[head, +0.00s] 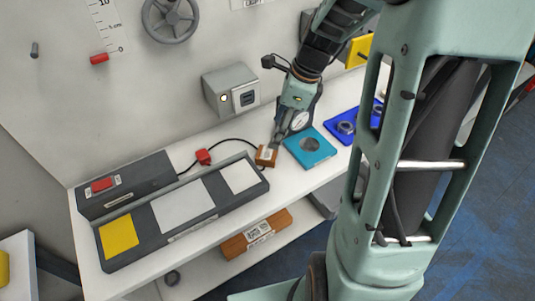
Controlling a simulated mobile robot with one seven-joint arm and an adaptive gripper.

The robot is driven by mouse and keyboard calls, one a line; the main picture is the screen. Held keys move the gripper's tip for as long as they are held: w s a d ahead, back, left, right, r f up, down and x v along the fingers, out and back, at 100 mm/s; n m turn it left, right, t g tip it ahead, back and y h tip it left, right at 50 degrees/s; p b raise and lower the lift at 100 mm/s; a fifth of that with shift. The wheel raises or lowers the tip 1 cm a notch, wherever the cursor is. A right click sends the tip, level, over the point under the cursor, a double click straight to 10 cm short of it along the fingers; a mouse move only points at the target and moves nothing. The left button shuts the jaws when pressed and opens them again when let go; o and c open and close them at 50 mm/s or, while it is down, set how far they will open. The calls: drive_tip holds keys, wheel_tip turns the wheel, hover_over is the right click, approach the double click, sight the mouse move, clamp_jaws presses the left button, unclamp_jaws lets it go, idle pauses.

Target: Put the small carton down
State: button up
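The small carton (266,156) is orange-brown with a white label. I cannot tell whether the carton's underside touches the bench.
The dark grey tray (148,240) has a yellow pad (118,235) and two pale pads (183,206). A red device (203,157) with a black cable lies behind it. The teal plate (325,150) is to the right. A larger orange carton (238,247) lies on the lower shelf.

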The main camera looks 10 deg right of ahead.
hover_over(267, 153)
drive_tip(key=d, duration=0.1)
drive_tip(key=shift+m, duration=0.4)
drive_tip(key=f, duration=0.5)
drive_tip(key=shift+s+d+f, duration=0.1)
drive_tip(key=shift+s+d, duration=0.1)
drive_tip(key=shift+s, duration=0.15)
drive_tip(key=shift+d+x, duration=0.2)
drive_tip(key=shift+x, duration=2.55)
drive_tip(key=shift+c, duration=0.3)
drive_tip(key=c, duration=1.4)
drive_tip(key=shift+p, duration=0.3)
